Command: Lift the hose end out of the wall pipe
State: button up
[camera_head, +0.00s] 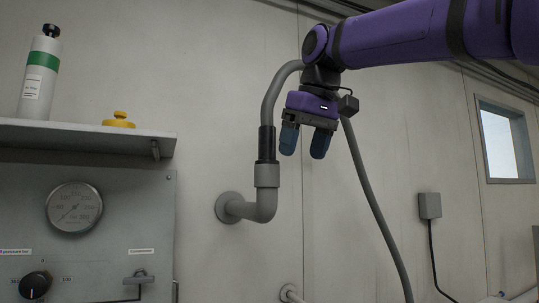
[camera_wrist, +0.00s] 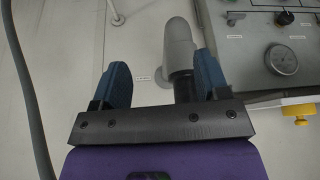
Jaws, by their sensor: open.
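The grey hose (camera_head: 270,95) arches down, and its black hose end (camera_head: 266,144) stands upright in the mouth of the grey wall pipe (camera_head: 266,202). My gripper (camera_head: 304,144) is open and empty, pointing down, just right of the hose end in the head view and apart from it there. In the wrist view, the wall pipe (camera_wrist: 180,42) lies between my gripper's fingers (camera_wrist: 159,66), closer to the right one. The dark hose end (camera_wrist: 184,88) is beside the right finger there, partly hidden by the gripper body; I cannot tell whether they touch.
A shelf (camera_head: 85,136) with a green-banded bottle (camera_head: 39,80) and a yellow knob-like piece (camera_head: 118,120) is at left, above a panel with a gauge (camera_head: 74,207). The hose's long run (camera_head: 370,195) hangs right of my gripper. The wall between pipe and hanging hose is mostly clear.

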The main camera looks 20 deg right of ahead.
notch_tip(320, 180, up, 12)
jog(key=f+n, duration=0.1)
send_over(270, 126)
jog(key=s+d, duration=0.1)
jog(key=s, duration=0.1)
jog(key=r, duration=0.2)
jog(key=shift+n+y, duration=0.3)
jog(key=shift+s+d+x, duration=0.1)
jog(key=shift+x, duration=2.65)
jog(key=shift+s+d+x, duration=0.1)
jog(key=shift+s+x, duration=0.05)
jog(key=shift+x, duration=2.65)
jog(key=c, duration=1.1)
